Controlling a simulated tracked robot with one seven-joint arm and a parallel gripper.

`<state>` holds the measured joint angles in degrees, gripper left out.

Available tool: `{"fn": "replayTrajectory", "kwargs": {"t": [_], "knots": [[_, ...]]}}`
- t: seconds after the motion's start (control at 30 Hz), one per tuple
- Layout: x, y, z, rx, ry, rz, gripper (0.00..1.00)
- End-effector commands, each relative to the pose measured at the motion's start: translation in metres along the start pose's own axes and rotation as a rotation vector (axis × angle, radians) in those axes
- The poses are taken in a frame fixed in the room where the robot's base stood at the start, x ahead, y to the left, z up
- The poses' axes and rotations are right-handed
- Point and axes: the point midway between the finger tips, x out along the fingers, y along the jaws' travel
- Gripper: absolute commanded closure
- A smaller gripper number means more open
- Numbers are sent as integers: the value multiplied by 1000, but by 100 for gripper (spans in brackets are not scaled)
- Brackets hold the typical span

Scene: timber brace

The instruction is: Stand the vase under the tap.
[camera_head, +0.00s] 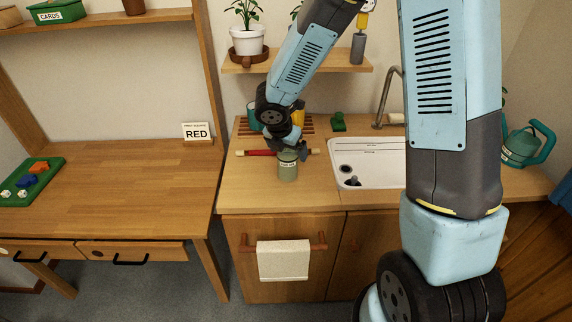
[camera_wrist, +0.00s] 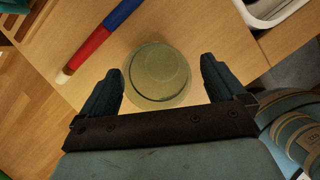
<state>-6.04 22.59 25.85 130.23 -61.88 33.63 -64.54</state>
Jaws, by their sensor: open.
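A small grey-green round vessel (camera_head: 288,167) with a pale label stands upright on the wooden counter, left of the sink; no other vase is clear, and its label is too small to read. In the wrist view the vessel (camera_wrist: 160,72) is seen from above, between and slightly beyond my fingertips. My gripper (camera_wrist: 160,75) is open, with one finger on each side of it and gaps showing. In the head view my gripper (camera_head: 294,147) is just behind and above the vessel, partly hidden by my wrist. The curved metal tap (camera_head: 391,92) rises behind the white sink (camera_head: 347,146).
A red and blue rod (camera_head: 258,153) lies behind the vessel. A teal cup (camera_head: 252,115) and wooden rack stand further back, with a green object (camera_head: 338,122) right of them. A teal watering can (camera_head: 525,145) is at the right. My arm hides the sink's right part.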

Motion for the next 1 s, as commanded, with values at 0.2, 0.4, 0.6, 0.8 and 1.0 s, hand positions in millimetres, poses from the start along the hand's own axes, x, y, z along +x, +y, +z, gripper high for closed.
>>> {"fn": "replayTrajectory", "kwargs": {"t": [0.2, 0.4, 0.6, 0.8, 1.0], "knots": [[26, 3, -2, 0, 1, -2, 3], [36, 3, -2, 0, 0, 0, 3], [36, 3, -2, 0, 0, 0, 3], [36, 4, -2, 0, 0, 0, 21], [36, 4, -2, 0, 0, 0, 40]]}}
